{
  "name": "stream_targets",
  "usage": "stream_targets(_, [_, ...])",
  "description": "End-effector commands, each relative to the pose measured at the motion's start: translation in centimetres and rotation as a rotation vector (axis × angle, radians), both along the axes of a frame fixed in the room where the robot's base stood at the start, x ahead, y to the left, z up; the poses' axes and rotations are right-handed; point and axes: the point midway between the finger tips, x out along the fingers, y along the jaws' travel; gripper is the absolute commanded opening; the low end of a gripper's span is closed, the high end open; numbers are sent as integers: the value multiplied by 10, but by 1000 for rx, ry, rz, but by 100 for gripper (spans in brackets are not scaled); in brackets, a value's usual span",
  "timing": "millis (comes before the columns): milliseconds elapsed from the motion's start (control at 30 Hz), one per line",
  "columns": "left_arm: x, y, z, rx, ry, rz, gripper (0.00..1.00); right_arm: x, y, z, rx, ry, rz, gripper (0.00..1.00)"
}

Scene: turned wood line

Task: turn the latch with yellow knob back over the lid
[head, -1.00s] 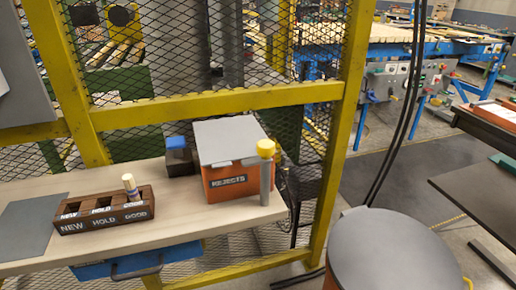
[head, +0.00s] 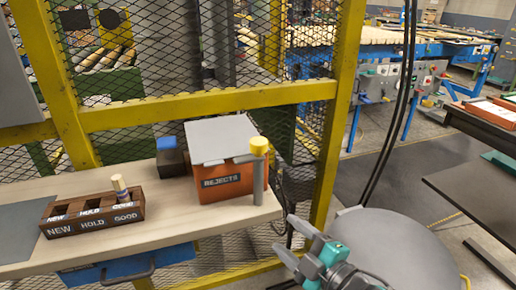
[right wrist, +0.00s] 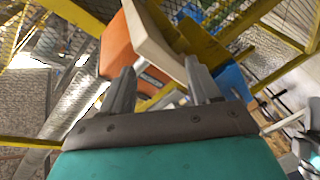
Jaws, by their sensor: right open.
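The orange REJECTS box (head: 222,186) stands on the workbench with a grey lid (head: 220,136) on top. The yellow knob (head: 259,146) tops a grey upright post (head: 258,183) at the box's front right corner. Short grey pieces show at the lid's front edge; I cannot tell how the latch arm lies. My right gripper (head: 285,234) is open and empty, low and to the right of the post, apart from it. In the right wrist view, the open fingers (right wrist: 160,68) point towards the tilted orange box (right wrist: 116,46). My left gripper is out of view.
A wooden rack (head: 92,214) marked NEW, HOLD and GOOD holds one upright turned piece (head: 120,187). A dark block with a blue top (head: 171,158) stands left of the box. Yellow-framed mesh runs behind the bench (head: 205,222). A blue drawer (head: 125,268) hangs below.

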Motion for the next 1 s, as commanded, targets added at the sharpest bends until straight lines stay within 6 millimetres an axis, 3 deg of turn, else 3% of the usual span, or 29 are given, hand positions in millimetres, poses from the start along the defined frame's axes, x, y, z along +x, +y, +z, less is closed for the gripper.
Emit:
stream_targets(100, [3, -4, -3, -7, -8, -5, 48, 17, 11, 41, -243, -286, 133, 62])
stream_targets(267, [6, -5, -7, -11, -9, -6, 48, 25, 16, 84, -567, -651, 258, 62])
stream_targets(500, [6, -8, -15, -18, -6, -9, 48, 28, -7, 132, -1060, -1160, 354, 62])
stream_targets(800, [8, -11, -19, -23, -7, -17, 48, 26, -47, 167, -1464, -1530, 361, 62])
stream_targets(1000, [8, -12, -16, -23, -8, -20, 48, 28, -47, 173, -1513, -1577, 357, 62])
